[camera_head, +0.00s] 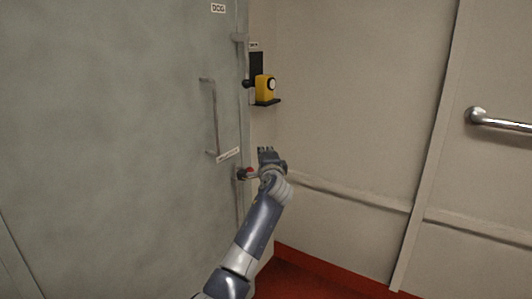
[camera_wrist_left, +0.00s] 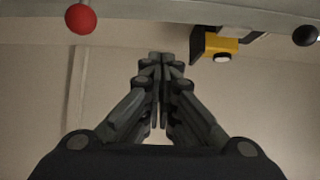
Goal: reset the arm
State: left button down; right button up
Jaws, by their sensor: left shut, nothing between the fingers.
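My left arm reaches up from the bottom of the head view. My left gripper (camera_head: 266,150) is in front of the wall beside the door edge, close to a red-knobbed handle (camera_head: 247,173). In the left wrist view my left gripper (camera_wrist_left: 160,58) is shut with its fingers together and nothing between them. The red ball knob (camera_wrist_left: 81,18) shows at the upper left there, apart from the fingers. My right gripper is not in either view.
A grey door (camera_head: 120,130) with a vertical pull bar (camera_head: 213,115) fills the left. A yellow device (camera_head: 265,88) sits on a small black shelf above my gripper; it also shows in the wrist view (camera_wrist_left: 221,46). A metal rail (camera_head: 500,122) is on the right wall.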

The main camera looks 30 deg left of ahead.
pick_arm(q)
jog(key=shift+s+d, duration=0.35)
jog(key=shift+s, duration=0.05)
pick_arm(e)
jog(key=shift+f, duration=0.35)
